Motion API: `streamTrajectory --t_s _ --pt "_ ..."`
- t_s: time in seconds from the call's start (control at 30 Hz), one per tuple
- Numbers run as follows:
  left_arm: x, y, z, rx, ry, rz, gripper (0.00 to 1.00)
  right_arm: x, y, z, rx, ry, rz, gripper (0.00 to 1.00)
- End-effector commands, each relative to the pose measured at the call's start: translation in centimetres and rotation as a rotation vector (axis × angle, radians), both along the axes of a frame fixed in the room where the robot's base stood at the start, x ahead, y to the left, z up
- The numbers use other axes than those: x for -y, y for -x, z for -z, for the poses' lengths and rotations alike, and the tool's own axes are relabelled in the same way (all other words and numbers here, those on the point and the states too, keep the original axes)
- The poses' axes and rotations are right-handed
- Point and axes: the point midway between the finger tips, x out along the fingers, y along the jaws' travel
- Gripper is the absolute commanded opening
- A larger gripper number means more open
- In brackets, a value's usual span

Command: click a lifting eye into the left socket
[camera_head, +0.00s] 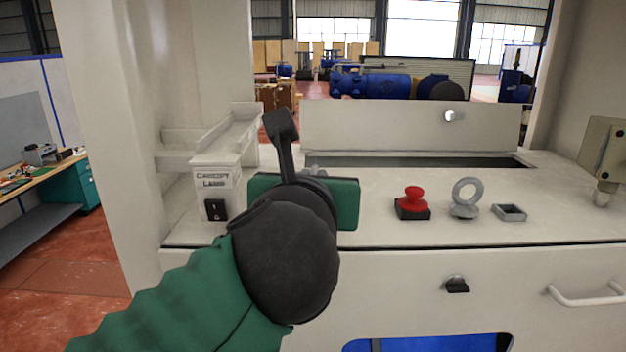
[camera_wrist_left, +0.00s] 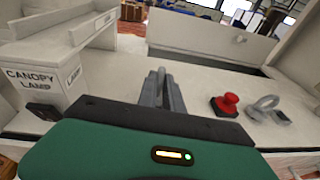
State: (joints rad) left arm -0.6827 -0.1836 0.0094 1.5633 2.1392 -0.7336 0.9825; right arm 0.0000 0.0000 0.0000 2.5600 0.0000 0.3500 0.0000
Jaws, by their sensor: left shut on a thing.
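A grey lifting eye (camera_head: 466,193) stands upright on the white counter, its ring facing me; it also shows in the left wrist view (camera_wrist_left: 264,104). Just right of it is an empty square grey socket (camera_head: 510,212), also in the wrist view (camera_wrist_left: 281,117). My left gripper (camera_head: 314,170) is over the counter, left of the red button, its fingers mostly hidden behind my wrist. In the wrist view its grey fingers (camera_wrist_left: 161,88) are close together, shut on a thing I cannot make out. Any socket behind my gripper is hidden. My right gripper is out of view.
A red mushroom button (camera_head: 412,202) on a black base stands between my gripper and the eye. A white switch box (camera_head: 212,180) marked CANOPY LAMP is at left. A raised panel (camera_head: 410,125) and dark slot lie behind. The counter's front right is clear.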

Motion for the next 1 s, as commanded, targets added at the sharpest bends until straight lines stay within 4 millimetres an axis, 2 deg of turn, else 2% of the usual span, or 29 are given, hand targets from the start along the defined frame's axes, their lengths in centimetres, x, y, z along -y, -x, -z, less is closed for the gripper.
streamTrajectory --t_s 1.0 --pt "0.0 0.0 1.3 0.001 0.000 0.000 0.00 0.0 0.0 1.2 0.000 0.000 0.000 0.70"
